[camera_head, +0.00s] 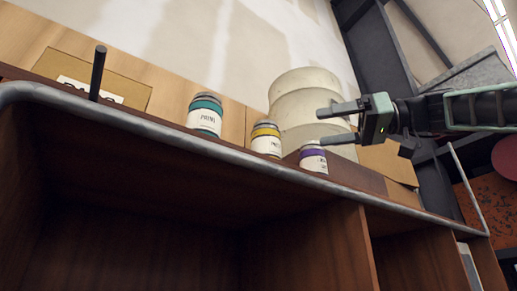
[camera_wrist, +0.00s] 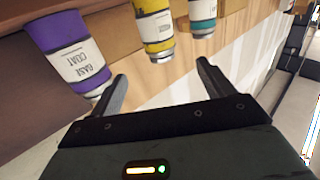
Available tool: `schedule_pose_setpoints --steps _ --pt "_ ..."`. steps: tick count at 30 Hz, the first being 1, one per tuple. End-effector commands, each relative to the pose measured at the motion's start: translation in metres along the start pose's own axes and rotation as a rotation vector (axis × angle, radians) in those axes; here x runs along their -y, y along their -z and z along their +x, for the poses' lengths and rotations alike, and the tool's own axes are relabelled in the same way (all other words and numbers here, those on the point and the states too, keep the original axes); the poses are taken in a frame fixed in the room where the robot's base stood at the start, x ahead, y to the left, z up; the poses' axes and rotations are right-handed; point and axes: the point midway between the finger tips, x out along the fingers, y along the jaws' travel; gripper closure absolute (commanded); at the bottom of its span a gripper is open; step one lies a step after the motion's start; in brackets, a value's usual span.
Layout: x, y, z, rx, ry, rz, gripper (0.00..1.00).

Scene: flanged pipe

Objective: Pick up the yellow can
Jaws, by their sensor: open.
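The yellow can (camera_head: 266,139), with a white label and grey lid, stands on the shelf top between a teal can (camera_head: 205,115) and a purple can (camera_head: 313,158). In the wrist view the yellow can (camera_wrist: 156,30) appears upside down at the top, beyond the gap between my fingers, with the purple can (camera_wrist: 66,50) to its left by the left finger and the teal can (camera_wrist: 202,17) to its right. My gripper (camera_head: 333,124) is open and empty. In the head view it is to the right of the yellow can, above the purple can.
A large pale drum (camera_head: 303,100) stands behind the yellow and purple cans. A grey metal rail (camera_head: 150,127) runs along the shelf's front edge. A dark upright rod (camera_head: 97,73) and a cardboard box (camera_head: 60,68) are at the left.

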Motion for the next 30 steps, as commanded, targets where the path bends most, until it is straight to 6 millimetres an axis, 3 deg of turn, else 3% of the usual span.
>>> schedule_pose_setpoints --steps 10,20,30 --pt "0.0 0.004 0.071 0.003 0.002 0.004 0.19" --pt "-0.001 0.002 0.095 0.002 -0.001 0.003 0.19" --pt "-0.001 0.001 0.134 0.003 0.0 0.005 0.19"
